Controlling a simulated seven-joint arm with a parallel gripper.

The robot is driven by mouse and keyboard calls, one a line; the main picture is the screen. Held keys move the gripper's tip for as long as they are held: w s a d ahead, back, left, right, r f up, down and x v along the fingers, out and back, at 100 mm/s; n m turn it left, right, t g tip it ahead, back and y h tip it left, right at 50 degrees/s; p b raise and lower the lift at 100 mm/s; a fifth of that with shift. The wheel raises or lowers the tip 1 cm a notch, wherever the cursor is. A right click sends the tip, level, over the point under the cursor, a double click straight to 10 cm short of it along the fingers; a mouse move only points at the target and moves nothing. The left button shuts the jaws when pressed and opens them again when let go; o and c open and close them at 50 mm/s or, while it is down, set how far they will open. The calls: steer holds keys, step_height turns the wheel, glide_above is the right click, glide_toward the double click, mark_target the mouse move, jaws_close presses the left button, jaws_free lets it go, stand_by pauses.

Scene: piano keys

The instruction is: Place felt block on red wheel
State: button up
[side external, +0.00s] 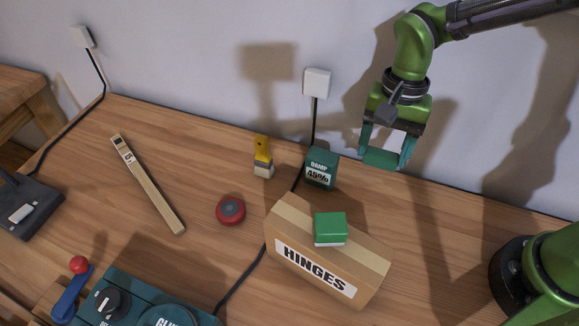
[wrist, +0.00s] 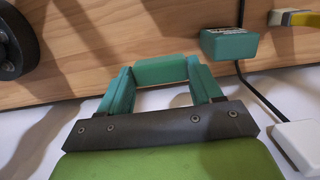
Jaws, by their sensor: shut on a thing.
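My gripper (side external: 385,156) is high at the right, above and behind the cardboard box. Its two teal fingers are shut on a teal-green block, which I take as the felt block (side external: 381,159). The block spans the fingertips and hangs clear of the table. In the wrist view the felt block (wrist: 160,70) sits between the fingertips of my gripper (wrist: 161,77). The red wheel (side external: 231,210) is a small red disc with a grey centre. It lies flat on the table left of the box, well away from my gripper, with nothing on it.
A HINGES box (side external: 315,265) stands between front and middle, with a green-and-white block (side external: 330,228) on top. A DAMP meter (side external: 320,168) and a yellow-handled brush (side external: 263,158) stand behind. A long wooden strip (side external: 148,185) lies left. Teal equipment (side external: 140,290) is in front.

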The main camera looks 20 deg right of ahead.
steer(key=w+a+r+m, duration=0.1)
steer(key=w+a, duration=0.3)
steer(key=a, duration=0.3)
steer(key=w+a+r+m, duration=0.1)
steer(key=w+a, duration=0.3)
steer(key=a, duration=0.4)
steer(key=m, duration=0.3)
glide_above(228, 209)
steer(key=f, duration=0.5)
steer(key=shift+w+d+f, duration=0.1)
steer(key=shift+d+f, duration=0.2)
steer(key=shift+f, duration=0.1)
steer(key=shift+t, duration=0.3)
steer(key=shift+f, duration=2.05)
steer(key=shift+f, duration=0.2)
steer(key=o, duration=1)
steer(key=shift+n, duration=0.3)
steer(key=shift+r, duration=0.1)
